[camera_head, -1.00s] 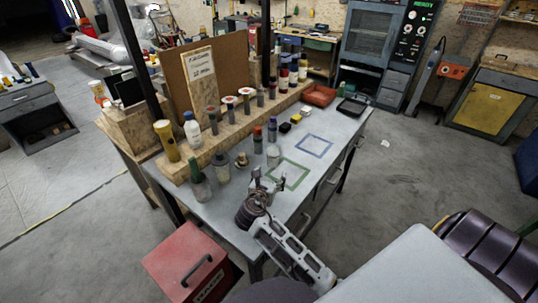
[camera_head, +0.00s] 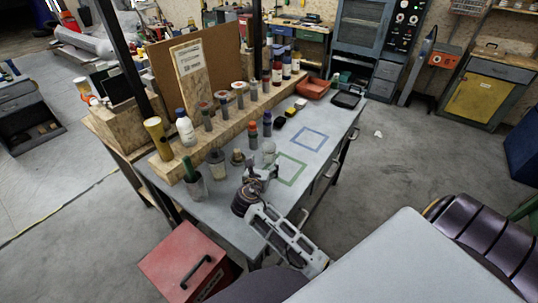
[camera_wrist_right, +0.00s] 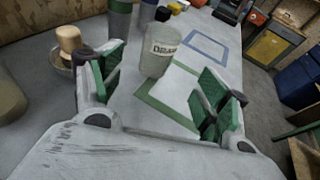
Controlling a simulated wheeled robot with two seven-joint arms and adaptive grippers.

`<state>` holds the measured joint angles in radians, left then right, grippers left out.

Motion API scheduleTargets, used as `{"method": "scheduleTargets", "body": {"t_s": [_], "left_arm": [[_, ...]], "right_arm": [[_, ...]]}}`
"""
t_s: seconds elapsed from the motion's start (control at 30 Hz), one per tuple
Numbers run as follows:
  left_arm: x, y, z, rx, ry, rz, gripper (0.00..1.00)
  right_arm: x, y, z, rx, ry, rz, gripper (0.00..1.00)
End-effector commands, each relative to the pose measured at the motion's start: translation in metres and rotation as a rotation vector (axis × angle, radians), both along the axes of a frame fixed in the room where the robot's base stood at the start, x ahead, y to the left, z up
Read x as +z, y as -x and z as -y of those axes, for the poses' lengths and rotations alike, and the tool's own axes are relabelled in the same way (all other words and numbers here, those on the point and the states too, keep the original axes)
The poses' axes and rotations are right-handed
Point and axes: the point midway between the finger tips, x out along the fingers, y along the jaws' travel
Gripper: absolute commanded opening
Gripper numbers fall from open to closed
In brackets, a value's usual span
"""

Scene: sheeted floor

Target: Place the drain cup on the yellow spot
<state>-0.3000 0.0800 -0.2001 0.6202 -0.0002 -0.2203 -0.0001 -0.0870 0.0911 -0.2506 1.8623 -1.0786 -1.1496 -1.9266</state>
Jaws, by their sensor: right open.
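My right gripper (camera_head: 262,172) is open and empty just on the near side of the cup. In the right wrist view its green-padded fingers (camera_wrist_right: 160,82) are spread, and the cup appears between and beyond them, closer to the left finger. A green square outline (camera_wrist_right: 150,101) lies beside the cup. No flat yellow spot is clear; a small yellow object (camera_head: 300,104) sits farther back. My left gripper is not in view.
Bottles stand close left of the cup, including a red-capped one (camera_head: 252,133), and a stubby tan-topped item (camera_wrist_right: 69,42) is near the left finger. A blue square outline (camera_head: 309,138) marks clear bench to the right. A wooden ledge (camera_head: 225,117) runs along the back.

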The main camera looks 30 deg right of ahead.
Motion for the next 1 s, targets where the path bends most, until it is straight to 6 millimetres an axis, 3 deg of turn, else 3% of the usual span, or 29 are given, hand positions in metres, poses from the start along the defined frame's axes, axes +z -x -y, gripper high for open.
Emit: {"method": "scheduleTargets", "body": {"t_s": [0.5,1.0], "left_arm": [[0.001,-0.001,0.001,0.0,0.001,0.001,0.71],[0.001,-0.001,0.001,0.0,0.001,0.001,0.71]], "right_arm": [[-0.018,-0.042,0.041,0.0,-0.001,0.001,0.76],[-0.02,-0.046,0.046,-0.001,0.0,-0.001,0.76]]}}
